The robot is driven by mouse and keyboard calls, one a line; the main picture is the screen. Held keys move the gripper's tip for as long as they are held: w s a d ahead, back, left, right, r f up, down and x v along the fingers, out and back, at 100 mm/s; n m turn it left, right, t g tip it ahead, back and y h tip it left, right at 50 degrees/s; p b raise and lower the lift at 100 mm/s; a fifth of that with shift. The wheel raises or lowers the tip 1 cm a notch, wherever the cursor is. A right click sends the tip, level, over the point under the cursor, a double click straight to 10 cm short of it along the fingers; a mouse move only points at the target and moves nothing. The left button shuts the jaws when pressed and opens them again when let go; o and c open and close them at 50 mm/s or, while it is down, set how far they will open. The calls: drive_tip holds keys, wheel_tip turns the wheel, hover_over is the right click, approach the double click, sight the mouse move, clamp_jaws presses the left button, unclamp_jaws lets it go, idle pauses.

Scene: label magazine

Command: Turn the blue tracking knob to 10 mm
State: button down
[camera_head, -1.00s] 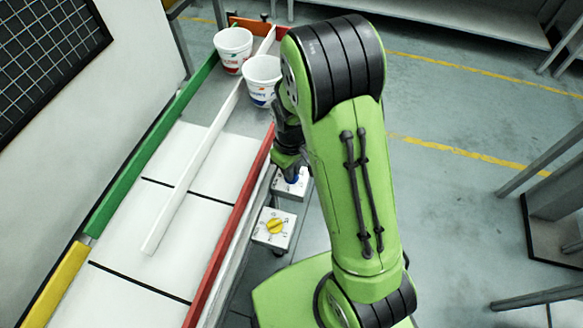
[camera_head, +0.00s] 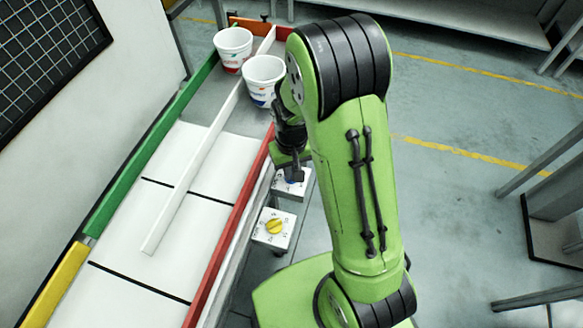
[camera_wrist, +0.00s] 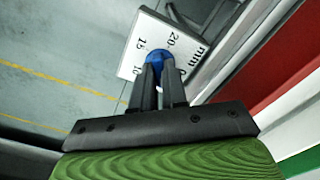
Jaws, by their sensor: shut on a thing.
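The blue tracking knob (camera_wrist: 158,60) sits on a white dial plate (camera_wrist: 148,29) marked in mm, with 10, 15 and 20 readable in the wrist view. My gripper (camera_wrist: 160,72) is shut on the blue knob, one finger on each side. The fingers hide part of the knob and the lower marks, so I cannot tell which mark its pointer faces. In the head view the blue knob (camera_head: 293,178) shows only as a small patch under my gripper (camera_head: 289,165), on its white box (camera_head: 303,185).
A yellow knob (camera_head: 275,227) on a second white box stands just nearer. The red rail (camera_head: 233,226) runs close along the left of both boxes. Two white cups (camera_head: 263,78) stand at the lane's far end. Grey floor lies open to the right.

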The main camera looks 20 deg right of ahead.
drive_tip(key=m, duration=0.4)
drive_tip(key=shift+m, duration=0.3)
drive_tip(key=m, duration=0.3)
drive_tip(key=shift+m, duration=0.3)
drive_tip(key=m, duration=0.4)
drive_tip(key=shift+m, duration=2.1)
drive_tip(key=c, duration=1.2)
unclamp_jaws()
drive_tip(key=shift+o, duration=0.2)
drive_tip(key=shift+r, duration=0.1)
